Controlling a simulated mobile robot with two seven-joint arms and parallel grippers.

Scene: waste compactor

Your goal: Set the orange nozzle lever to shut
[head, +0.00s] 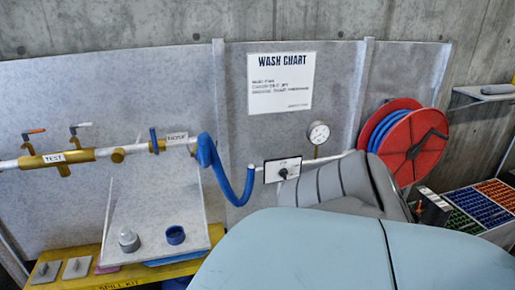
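A small lever with an orange-red handle (36,131) stands above the left end of a brass fitting (56,158) labelled TEST, on the pipe along the back panel. The handle lies roughly level, tilted slightly up to the right. I cannot tell whether this is the nozzle lever, and no shut mark is readable. A similar lever with a pale handle (81,125) stands to its right on the same fitting. A blue lever (153,140) points up farther right on the pipe. Neither of my grippers can be made out.
A blue coiled hose (228,178) hangs below the pipe. A white plate with a black knob (283,169), a gauge (318,132) and a red hose reel (402,143) are to the right. A yellow bench (88,256) holds a sloped grey board (155,215). Colored crates (480,207) are at right.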

